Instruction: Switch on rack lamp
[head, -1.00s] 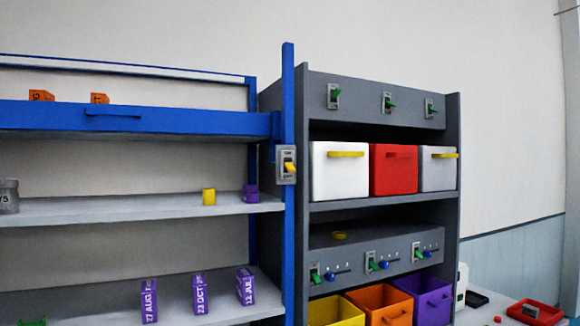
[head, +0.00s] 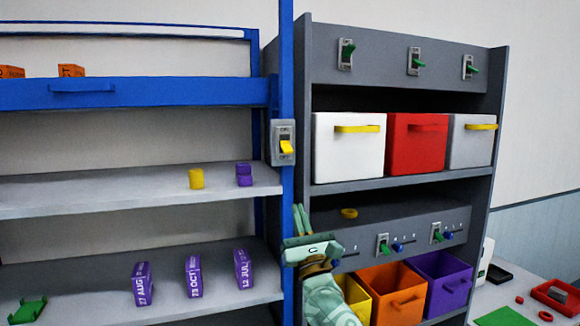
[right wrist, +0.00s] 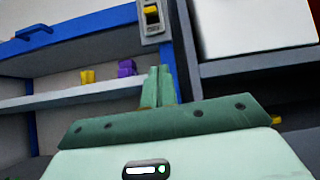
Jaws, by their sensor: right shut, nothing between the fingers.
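The rack lamp switch is a grey plate with a yellow rocker (head: 286,147) on the blue upright of the rack. It also shows at the top of the right wrist view (right wrist: 152,14). My right gripper (head: 300,218) is shut and empty, with its fingers pointing up. It is below the switch, near the blue upright, and apart from the switch. In the right wrist view its fingertips (right wrist: 158,72) lie together below the switch plate. My left gripper is not in view.
The grey cabinet at right has green toggle switches (head: 347,52) on top, and white (head: 348,160), red (head: 411,158) and grey bins. Lower down are yellow, orange (head: 392,296) and purple bins. Purple date blocks (head: 192,277) stand on the rack's lower shelf.

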